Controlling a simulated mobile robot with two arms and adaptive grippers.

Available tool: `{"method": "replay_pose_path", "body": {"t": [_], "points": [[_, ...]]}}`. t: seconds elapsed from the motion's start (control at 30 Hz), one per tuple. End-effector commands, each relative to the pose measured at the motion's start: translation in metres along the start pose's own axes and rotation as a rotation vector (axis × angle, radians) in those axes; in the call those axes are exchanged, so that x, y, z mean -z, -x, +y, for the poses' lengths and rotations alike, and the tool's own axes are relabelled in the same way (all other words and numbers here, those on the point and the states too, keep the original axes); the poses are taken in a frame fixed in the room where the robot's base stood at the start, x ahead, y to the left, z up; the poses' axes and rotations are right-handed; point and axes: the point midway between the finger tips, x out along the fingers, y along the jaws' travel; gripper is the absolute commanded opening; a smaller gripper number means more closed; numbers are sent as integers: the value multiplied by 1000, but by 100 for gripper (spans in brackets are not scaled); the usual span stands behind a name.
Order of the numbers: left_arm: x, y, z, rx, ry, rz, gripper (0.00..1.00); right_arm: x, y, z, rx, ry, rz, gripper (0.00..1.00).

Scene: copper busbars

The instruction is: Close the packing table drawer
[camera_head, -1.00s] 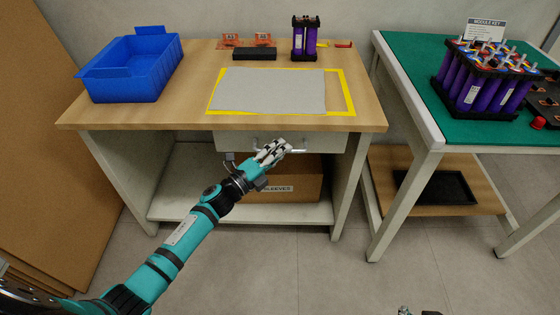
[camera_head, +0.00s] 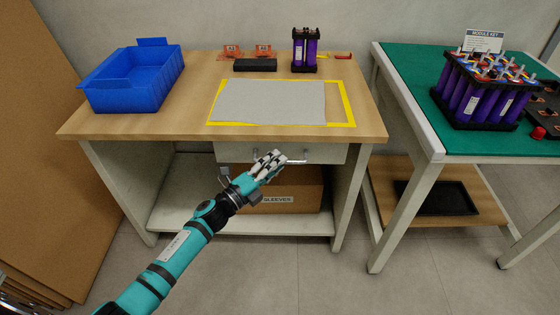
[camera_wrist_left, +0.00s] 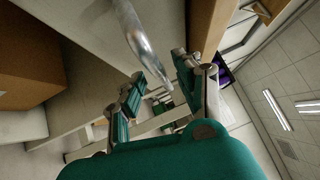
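The packing table (camera_head: 160,125) has a pale drawer (camera_head: 328,153) under its wooden top, with a metal bar handle (camera_head: 302,159) on the front. The drawer front sits close under the table edge; I cannot tell exactly how far it is out. My left gripper (camera_head: 272,162) is at the left part of the handle and hides some of it. In the left wrist view, the handle (camera_wrist_left: 143,40) looms large just ahead of the fingers. The fingers (camera_wrist_left: 160,85) are apart with nothing clearly held between them. My right gripper is out of view.
A blue bin (camera_head: 135,80), grey sheet (camera_head: 268,101) and small purple battery module (camera_head: 305,50) are on the table. A cardboard box (camera_head: 300,188) stands on the shelf below the drawer. A green-topped table (camera_head: 420,110) stands at the right.

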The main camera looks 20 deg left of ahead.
Motion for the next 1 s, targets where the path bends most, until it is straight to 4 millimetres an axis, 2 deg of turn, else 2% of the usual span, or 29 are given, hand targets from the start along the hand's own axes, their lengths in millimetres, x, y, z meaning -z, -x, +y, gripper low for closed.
{"method": "replay_pose_path", "body": {"t": [0.2,0.43,0.6,1.0], "points": [[1,49,1,-4,0,1,34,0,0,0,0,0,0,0],[0,88,1,-3,-1,0,34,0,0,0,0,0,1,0],[0,100,0,-1,-1,0,34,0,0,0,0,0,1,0],[0,101,0,0,-2,0,34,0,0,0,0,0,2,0]]}}
